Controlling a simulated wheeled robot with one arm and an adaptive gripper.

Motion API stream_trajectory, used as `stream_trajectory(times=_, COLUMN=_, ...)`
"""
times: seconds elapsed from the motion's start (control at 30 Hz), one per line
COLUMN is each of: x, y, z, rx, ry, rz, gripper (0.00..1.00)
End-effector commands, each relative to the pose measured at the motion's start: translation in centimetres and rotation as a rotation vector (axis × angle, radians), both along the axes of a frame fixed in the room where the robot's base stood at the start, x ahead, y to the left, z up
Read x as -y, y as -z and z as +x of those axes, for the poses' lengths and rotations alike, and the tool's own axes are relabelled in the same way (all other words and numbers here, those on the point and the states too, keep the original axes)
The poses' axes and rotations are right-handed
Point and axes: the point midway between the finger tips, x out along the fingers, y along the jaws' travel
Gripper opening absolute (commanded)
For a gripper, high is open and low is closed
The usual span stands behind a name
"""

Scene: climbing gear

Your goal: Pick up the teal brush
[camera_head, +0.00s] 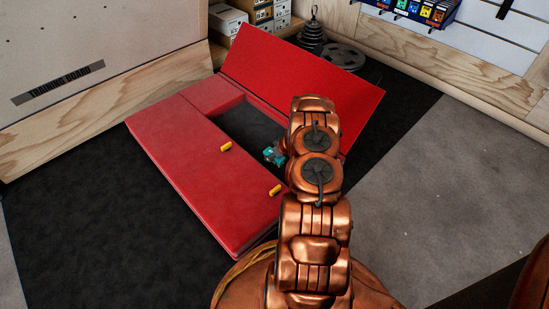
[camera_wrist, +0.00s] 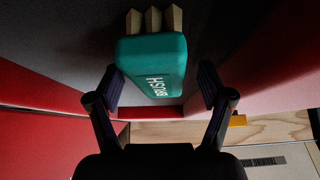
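The teal brush (camera_wrist: 152,63) has white lettering and pale wooden blocks at its far end. In the wrist view it lies between the two dark fingers of my gripper (camera_wrist: 160,80). The fingers are spread, with a clear gap on the right side and a narrower one on the left; I see no firm grip. In the head view a small teal part of the brush (camera_head: 272,154) shows beside my copper arm, at the opening of the red case (camera_head: 190,160). My arm hides the rest of the brush and my gripper there.
The red lid (camera_head: 300,85) stands raised behind the dark recess (camera_head: 248,125). Two yellow tabs (camera_head: 226,146) sit on the case front. Dark weight plates (camera_head: 342,55), boxes (camera_head: 275,12) and a wooden wall base (camera_head: 480,85) stand behind. Grey floor (camera_head: 450,190) at right is clear.

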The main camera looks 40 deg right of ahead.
Motion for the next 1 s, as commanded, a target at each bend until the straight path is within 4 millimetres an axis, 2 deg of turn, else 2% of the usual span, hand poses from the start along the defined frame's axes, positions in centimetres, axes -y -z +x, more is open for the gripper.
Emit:
stream_trajectory(times=0.07, x=0.01, y=-0.01, z=-0.01, rx=0.0, ry=0.0, rz=0.0, gripper=0.7)
stream_trajectory(times=0.63, x=0.0, y=0.01, z=-0.02, rx=0.0, ry=0.0, rz=0.0, gripper=0.1)
stream_trajectory(times=1.0, x=0.01, y=-0.65, z=0.0, rx=0.0, ry=0.0, rz=0.0, gripper=0.09)
